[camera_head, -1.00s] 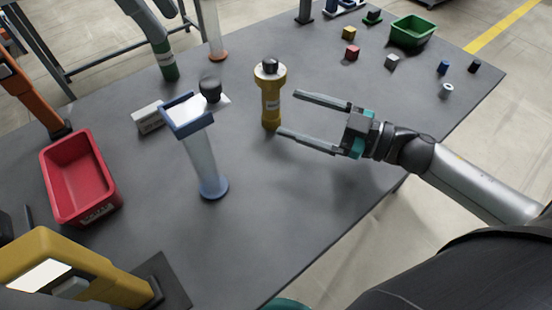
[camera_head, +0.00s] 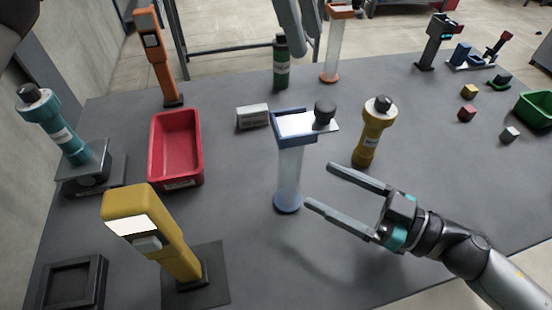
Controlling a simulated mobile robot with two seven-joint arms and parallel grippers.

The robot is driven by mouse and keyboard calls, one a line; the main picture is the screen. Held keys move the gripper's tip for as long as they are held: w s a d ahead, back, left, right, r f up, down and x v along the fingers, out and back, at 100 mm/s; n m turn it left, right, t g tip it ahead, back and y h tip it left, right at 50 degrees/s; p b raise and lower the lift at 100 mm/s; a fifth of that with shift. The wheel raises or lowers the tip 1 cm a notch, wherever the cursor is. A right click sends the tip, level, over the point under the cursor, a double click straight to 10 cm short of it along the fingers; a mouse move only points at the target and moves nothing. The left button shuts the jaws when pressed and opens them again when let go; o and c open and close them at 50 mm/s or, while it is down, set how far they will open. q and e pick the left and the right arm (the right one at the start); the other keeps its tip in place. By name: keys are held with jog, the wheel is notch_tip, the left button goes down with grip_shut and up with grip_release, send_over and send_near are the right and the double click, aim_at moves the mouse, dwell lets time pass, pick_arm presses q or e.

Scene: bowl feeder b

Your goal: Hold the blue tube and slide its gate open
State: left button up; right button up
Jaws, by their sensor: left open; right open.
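The blue tube (camera_head: 290,172) stands upright on the table, with a clear body, a round blue foot and a blue tray-like head. A white gate plate (camera_head: 298,124) with a black knob (camera_head: 325,110) lies across the head and sticks out to the right. My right gripper (camera_head: 318,185) is open and empty. Its two fingertips point left, just right of the tube's lower body, with a small gap in the picture; their exact distance in depth is hard to tell. My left gripper is not visible.
A yellow bottle (camera_head: 372,135) stands right of the tube, behind my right fingers. A grey labelled block (camera_head: 253,116) lies behind left. A red bin (camera_head: 154,148) and a yellow dispenser (camera_head: 158,238) stand left. The table is clear in front of the tube.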

aim_at(290, 169)
jog(key=x, duration=1.1)
jog(key=shift+r, duration=0.1)
grip_shut()
dwell(1.2)
